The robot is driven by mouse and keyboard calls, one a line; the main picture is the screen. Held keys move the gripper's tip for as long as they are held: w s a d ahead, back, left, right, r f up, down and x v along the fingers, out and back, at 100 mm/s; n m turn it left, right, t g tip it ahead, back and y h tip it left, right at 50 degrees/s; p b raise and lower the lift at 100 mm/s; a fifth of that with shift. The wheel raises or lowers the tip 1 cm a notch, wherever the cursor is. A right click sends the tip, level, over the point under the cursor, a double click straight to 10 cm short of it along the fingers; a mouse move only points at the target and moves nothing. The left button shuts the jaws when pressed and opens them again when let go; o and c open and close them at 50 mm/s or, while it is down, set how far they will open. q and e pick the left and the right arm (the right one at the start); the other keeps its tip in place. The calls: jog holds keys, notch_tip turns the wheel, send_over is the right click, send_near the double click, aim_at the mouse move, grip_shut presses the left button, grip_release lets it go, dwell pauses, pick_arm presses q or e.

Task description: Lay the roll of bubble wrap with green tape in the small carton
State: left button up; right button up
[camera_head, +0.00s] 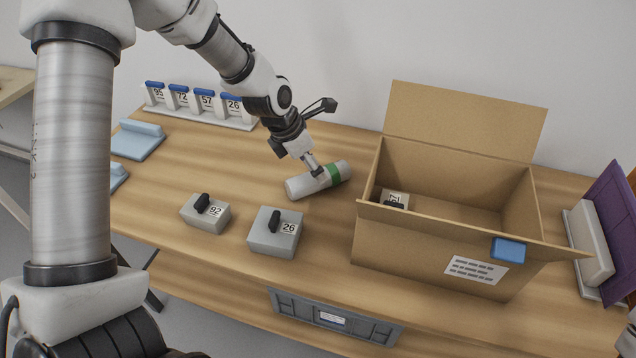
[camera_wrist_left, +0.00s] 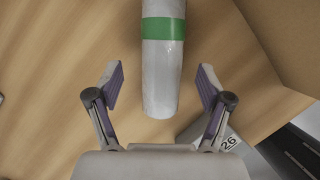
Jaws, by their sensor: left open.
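The roll of bubble wrap (camera_head: 303,186) is a pale grey cylinder with a green tape band, lying on the table left of the carton. In the left wrist view the roll (camera_wrist_left: 162,75) runs lengthwise between my left gripper's fingers. My left gripper (camera_head: 316,172) is at the roll in the head view; in the wrist view its fingers (camera_wrist_left: 161,88) are spread apart, one on each side of the roll, with gaps. The open carton (camera_head: 430,240) stands to the right, with a box labelled with a number (camera_head: 393,198) inside.
Numbered tags with blue tops (camera_head: 205,100) stand at the back left. A purple panel (camera_head: 612,225) stands at the right.

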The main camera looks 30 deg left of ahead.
pick_arm(q)
jog(key=b+x, duration=0.3)
jog(key=x, duration=0.1)
jog(key=shift+w+d+f, duration=0.1)
jog(key=shift+d+f, duration=0.2)
jog(key=shift+f, duration=0.05)
jog(key=shift+w+f, duration=0.1)
jog(key=shift+w, duration=0.05)
jog(key=c, duration=1.2)
jog(key=shift+r, duration=0.2)
jog(key=shift+c, duration=0.2)
